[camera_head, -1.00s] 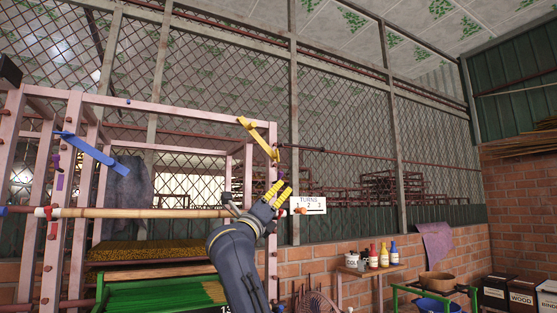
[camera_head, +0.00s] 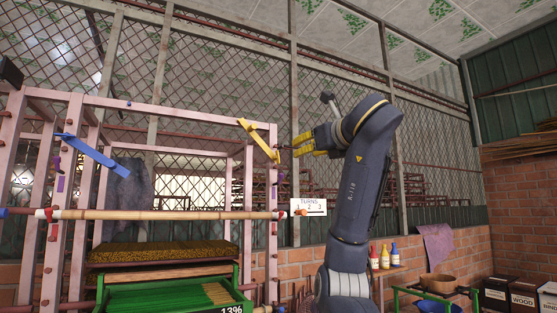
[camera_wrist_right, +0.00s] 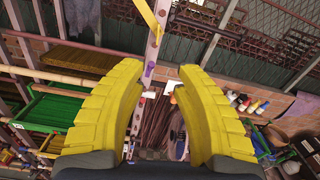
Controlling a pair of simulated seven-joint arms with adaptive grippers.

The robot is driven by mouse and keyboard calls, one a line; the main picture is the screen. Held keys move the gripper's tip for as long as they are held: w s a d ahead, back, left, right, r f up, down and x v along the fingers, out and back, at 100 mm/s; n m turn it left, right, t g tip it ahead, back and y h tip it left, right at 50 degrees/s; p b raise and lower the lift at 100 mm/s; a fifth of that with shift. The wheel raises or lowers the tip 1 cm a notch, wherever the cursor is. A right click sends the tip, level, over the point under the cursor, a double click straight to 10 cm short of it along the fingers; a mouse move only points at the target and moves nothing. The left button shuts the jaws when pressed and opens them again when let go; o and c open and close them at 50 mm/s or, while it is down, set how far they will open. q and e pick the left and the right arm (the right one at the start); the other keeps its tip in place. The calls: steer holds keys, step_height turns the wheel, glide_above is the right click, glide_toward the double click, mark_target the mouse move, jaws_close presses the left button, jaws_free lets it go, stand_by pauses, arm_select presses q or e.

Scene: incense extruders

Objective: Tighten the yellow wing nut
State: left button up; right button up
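The yellow wing nut (camera_head: 258,139) is a long flat yellow bar. It sits slanted at the upper part of the pink frame's right post, its lower right end near the post. Part of a yellow bar (camera_wrist_right: 148,12) shows at the top of the right wrist view. My right gripper (camera_head: 297,147) has yellow fingers and is just right of the post, beside the bar's lower end, apparently apart from it. In the right wrist view the gripper (camera_wrist_right: 158,72) is open, with nothing visible between its fingers. My left gripper is not in view.
A blue bar (camera_head: 92,152) sits on the left post. A bamboo pole (camera_head: 160,215) crosses the frame's front. A "TURNS 1 2 3" sign (camera_head: 311,206) is right of the post. Green trays (camera_head: 150,296) are below. Bottles (camera_head: 384,257) stand on a table at right.

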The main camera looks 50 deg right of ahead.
mark_target(279, 158)
steer(key=x, duration=1.7)
steer(key=shift+w+a+r, duration=0.1)
steer(key=shift+w+a, duration=0.05)
steer(key=shift+a, duration=0.2)
stand_by(0.4)
jaws_close()
